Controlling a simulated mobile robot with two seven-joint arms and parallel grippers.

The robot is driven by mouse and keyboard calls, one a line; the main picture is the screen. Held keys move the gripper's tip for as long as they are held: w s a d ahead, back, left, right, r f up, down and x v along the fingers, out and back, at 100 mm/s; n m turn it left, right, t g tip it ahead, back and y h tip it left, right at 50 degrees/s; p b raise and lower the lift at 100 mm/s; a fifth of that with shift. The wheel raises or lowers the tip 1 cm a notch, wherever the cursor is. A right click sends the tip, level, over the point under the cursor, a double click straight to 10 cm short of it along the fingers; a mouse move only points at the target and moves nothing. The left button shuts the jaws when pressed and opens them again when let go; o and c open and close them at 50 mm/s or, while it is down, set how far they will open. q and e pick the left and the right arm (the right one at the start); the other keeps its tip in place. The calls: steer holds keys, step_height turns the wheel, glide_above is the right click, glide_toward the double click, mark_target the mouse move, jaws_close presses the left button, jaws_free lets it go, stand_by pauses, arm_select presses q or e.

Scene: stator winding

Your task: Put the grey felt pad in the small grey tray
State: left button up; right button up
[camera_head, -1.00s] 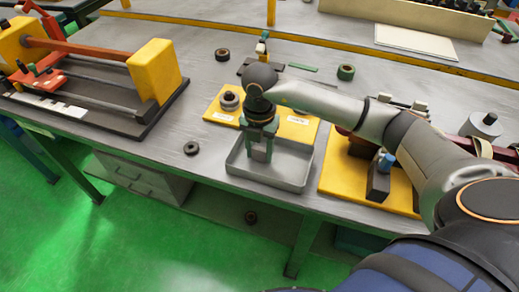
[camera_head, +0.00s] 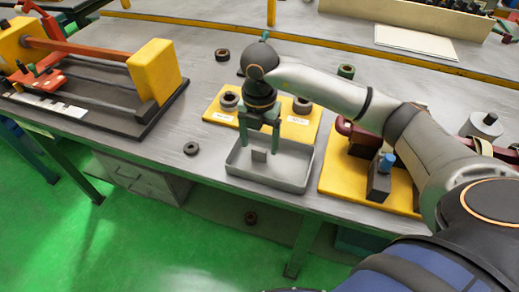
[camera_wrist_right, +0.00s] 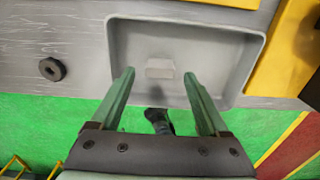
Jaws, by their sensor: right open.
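The small grey tray (camera_head: 240,170) sits near the front edge of the bench and also shows in the right wrist view (camera_wrist_right: 118,40). The grey felt pad (camera_head: 259,156), a small light block, rests inside on the tray floor; the right wrist view also shows it (camera_wrist_right: 160,68). My right gripper (camera_head: 260,136) is open and empty above the pad, its two green fingers apart on either side of it. The fingers appear clear of the pad. My left gripper is not in view.
A yellow board (camera_head: 222,117) with dark rings stands behind the tray. Another yellow board (camera_head: 337,178) with fixtures is to its right. A dark ring (camera_head: 191,148) lies left of the tray. A yellow-ended machine (camera_head: 155,70) stands at left.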

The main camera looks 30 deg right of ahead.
mark_target(259, 149)
step_height(259, 149, up, 8)
steer(key=shift+r, duration=0.15)
stand_by(0.3)
